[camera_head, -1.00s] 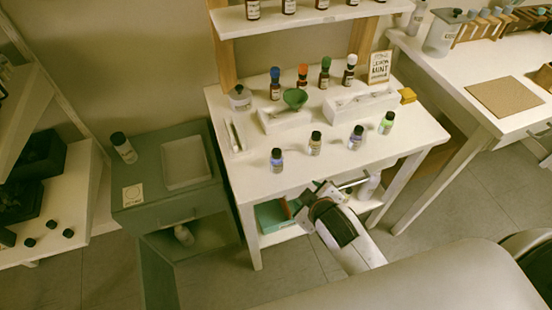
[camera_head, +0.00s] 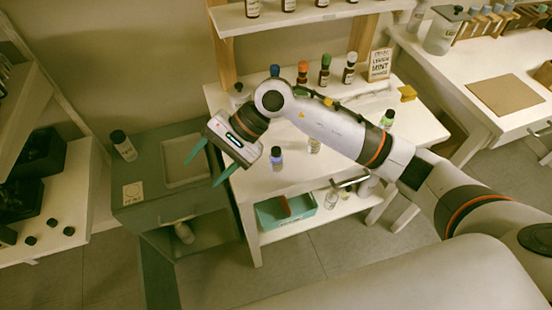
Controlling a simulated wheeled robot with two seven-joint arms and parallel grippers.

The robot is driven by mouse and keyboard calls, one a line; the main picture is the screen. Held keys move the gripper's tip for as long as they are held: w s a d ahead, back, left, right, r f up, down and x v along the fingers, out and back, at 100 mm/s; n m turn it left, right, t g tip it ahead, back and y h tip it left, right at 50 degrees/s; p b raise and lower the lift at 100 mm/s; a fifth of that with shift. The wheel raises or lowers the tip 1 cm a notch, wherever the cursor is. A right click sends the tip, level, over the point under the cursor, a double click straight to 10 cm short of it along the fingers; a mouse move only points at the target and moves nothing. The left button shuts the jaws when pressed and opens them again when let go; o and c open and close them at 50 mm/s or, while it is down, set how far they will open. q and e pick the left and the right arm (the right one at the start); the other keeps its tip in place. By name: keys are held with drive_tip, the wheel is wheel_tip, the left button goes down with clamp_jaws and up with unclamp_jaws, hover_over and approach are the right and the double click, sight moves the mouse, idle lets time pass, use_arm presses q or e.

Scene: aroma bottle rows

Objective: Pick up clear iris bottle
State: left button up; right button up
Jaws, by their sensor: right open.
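Small dark-capped bottles stand on the white table (camera_head: 425,128). A blue-violet one (camera_head: 276,157) is near the front left edge, a pale one (camera_head: 314,146) is partly behind my arm, and a green one (camera_head: 388,119) is at the right. Their labels are too small to read, so I cannot tell which is the clear iris bottle. My right gripper (camera_head: 201,174) is open and empty, its teal fingers pointing down-left, left of the blue-violet bottle. My right arm hides the middle of the table. My left gripper is not in view.
A green cabinet (camera_head: 150,205) with a pale tray (camera_head: 185,172) and a dark-capped bottle (camera_head: 123,145) stands at the left. Several colour-capped bottles stand at the table's back. A teal box (camera_head: 272,215) is on the lower shelf.

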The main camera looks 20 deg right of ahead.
drive_tip(key=w+d+f+n+h, duration=0.2)
drive_tip(key=w+d+h, duration=0.15)
drive_tip(key=d, duration=0.25)
drive_tip(key=n+t+h, duration=0.1)
drive_tip(key=n+h, duration=0.1)
drive_tip(key=h, duration=0.5)
approach(276, 158)
drive_tip(key=shift+w+d+f+y, duration=0.2)
drive_tip(key=shift+d+f+y, duration=0.05)
drive_tip(key=shift+d+f, duration=0.1)
wheel_tip(276, 158, down, 5)
drive_tip(key=shift+f+p, duration=0.15)
drive_tip(key=shift+p, duration=0.75)
drive_tip(key=f, duration=0.1)
drive_tip(key=f+p, duration=0.1)
drive_tip(key=f, duration=0.1)
drive_tip(key=f+p, duration=0.1)
drive_tip(key=f, duration=0.1)
drive_tip(key=shift+w+f, duration=0.25)
drive_tip(key=shift+w, duration=0.05)
drive_tip(key=shift+f, duration=0.25)
drive_tip(key=shift+c, duration=0.6)
drive_tip(key=c, duration=1)
drive_tip(key=shift+o, duration=0.2)
